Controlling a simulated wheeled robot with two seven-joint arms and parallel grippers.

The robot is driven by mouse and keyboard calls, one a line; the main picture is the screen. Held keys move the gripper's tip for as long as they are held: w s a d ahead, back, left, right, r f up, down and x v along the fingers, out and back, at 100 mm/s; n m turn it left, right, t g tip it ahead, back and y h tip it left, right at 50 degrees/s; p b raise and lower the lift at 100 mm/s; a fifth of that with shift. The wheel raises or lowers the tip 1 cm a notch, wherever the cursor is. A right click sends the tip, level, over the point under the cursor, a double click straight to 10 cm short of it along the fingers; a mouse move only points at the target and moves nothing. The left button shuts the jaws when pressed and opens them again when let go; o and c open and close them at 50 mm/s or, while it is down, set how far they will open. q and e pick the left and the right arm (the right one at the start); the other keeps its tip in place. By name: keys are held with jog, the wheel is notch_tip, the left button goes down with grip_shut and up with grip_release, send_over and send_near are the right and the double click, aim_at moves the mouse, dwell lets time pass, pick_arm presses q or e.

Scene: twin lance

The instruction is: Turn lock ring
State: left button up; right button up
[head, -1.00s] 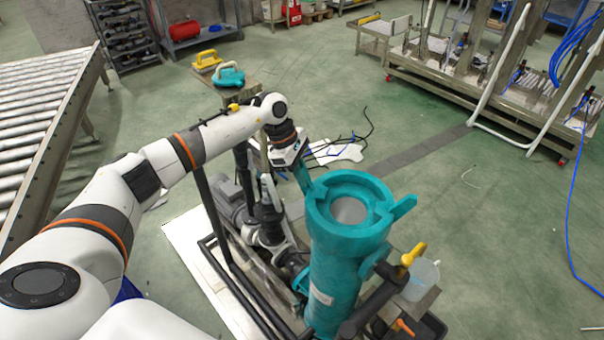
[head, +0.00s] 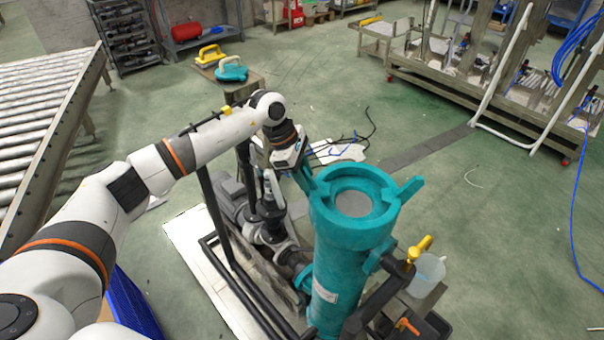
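The teal lock ring (head: 327,207) sits on top of the upright teal filter housing (head: 340,275). A grey round face shows in its middle. One lug sticks out to the right (head: 408,189) and another to the upper left. My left gripper (head: 303,172) reaches in from the left and is at the upper-left lug, overlapping it in the view. Its fingers are mostly hidden, so I cannot tell whether it grips the lug. My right gripper is not in view.
A yellow-handled valve (head: 420,247) and a clear plastic jug (head: 427,274) stand right of the housing. Black pipes and a pump (head: 270,225) are to its left.

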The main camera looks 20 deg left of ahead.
pick_arm(q)
jog(key=shift+a+r, duration=0.2)
jog(key=shift+r, duration=0.05)
jog(key=b+v, duration=0.3)
jog(key=v, duration=0.8)
jog(key=shift+r, duration=0.2)
jog(key=shift+s, duration=0.1)
